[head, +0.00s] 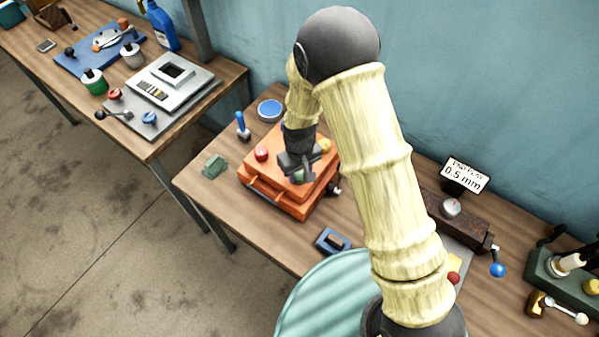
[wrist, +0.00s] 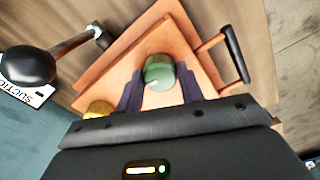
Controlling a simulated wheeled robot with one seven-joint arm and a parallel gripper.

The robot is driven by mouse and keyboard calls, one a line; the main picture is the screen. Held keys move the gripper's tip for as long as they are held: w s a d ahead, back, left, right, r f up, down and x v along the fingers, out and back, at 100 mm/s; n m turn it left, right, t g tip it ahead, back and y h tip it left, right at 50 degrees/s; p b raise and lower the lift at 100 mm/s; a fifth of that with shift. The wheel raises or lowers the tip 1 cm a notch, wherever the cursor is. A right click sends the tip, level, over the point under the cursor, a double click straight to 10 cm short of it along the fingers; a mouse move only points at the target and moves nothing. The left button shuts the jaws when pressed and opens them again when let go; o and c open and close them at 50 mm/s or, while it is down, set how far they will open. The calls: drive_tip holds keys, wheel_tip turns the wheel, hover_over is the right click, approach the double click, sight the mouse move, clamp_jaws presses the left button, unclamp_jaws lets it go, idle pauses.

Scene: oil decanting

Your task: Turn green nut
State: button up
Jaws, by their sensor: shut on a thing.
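The green nut (wrist: 158,72) sits on the top face of an orange box (wrist: 180,40) in the wrist view. It is round with a ribbed side and a pale mark near its lower edge. My gripper (wrist: 158,88) is shut on the nut, one dark finger on each side of it. In the head view my gripper (head: 299,172) points down over the orange box (head: 270,190), and the nut is mostly hidden between the fingers. A red knob (head: 262,154) and a yellow knob (head: 324,145) are on the same box.
A black handle (wrist: 235,55) sticks out from the box side. A lever with a black ball (wrist: 28,66) is near the yellow knob. A blue-handled tool (head: 242,126), a green block (head: 214,165) and a blue block (head: 332,241) stand around the box. Bare wood lies in front.

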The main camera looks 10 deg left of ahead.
drive_tip(key=m+b, duration=0.1)
drive_tip(key=m, duration=0.4)
drive_tip(key=shift+m, duration=0.3)
drive_tip(key=m, duration=0.5)
drive_tip(key=shift+r, duration=0.1)
drive_tip(key=m+p, duration=0.2)
drive_tip(key=m, duration=0.3)
drive_tip(key=shift+m, duration=0.4)
drive_tip(key=m+p, duration=0.2)
drive_tip(key=m, duration=0.3)
drive_tip(key=o, duration=1)
